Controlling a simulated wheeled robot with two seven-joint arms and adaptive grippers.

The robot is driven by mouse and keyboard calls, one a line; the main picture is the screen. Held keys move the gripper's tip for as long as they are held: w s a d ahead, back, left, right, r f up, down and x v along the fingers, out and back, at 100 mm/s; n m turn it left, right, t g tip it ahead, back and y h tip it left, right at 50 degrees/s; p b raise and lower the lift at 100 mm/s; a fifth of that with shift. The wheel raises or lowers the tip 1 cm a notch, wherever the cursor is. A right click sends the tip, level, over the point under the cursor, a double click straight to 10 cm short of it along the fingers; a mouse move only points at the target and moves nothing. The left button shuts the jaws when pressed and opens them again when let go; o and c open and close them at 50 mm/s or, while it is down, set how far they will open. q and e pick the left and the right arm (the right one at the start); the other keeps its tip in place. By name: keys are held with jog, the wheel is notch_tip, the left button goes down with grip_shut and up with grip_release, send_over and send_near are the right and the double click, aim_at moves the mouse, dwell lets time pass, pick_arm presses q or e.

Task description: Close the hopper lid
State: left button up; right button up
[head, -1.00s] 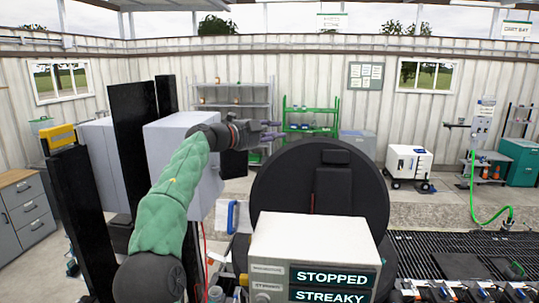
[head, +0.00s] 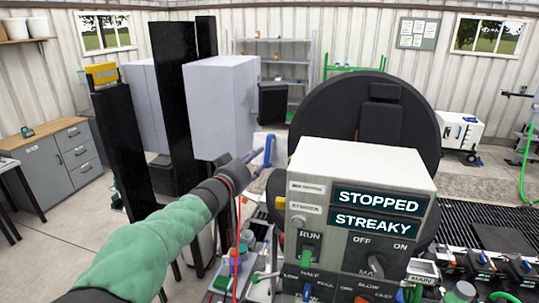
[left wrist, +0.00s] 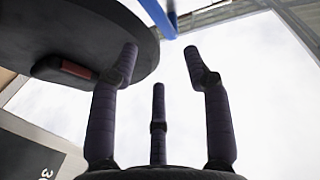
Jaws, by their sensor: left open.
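A large round black disc (head: 408,135), which looks like the hopper lid, stands raised behind the control box in the head view. A dark raised block (head: 381,118) runs up its face. A black rounded part with a red insert, possibly the lid, fills the upper left of the left wrist view (left wrist: 95,32). A blue handle (head: 269,151) stands left of the disc; a blue bar also crosses the top of the wrist view (left wrist: 158,16). My left gripper (head: 254,158) is open and empty, close to the blue handle; contact cannot be told. Its three fingers are spread (left wrist: 160,62). My right gripper is out of view.
The control box (head: 330,175) reads STOPPED and STREAKY and stands in front of the disc. A grey cabinet (head: 222,105) and black posts (head: 178,90) stand behind my left arm. A dark grating (head: 480,212) lies at the right.

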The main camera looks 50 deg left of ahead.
aim_at(268, 149)
pick_arm(q)
jog(key=shift+n, duration=0.3)
jog(key=x, duration=0.3)
jog(key=p+x, duration=0.1)
jog(key=x, duration=0.3)
jog(key=f+x, duration=0.1)
jog(key=x, duration=0.2)
jog(key=shift+w+a+p, duration=0.2)
jog(key=shift+a+p, duration=0.1)
grip_shut()
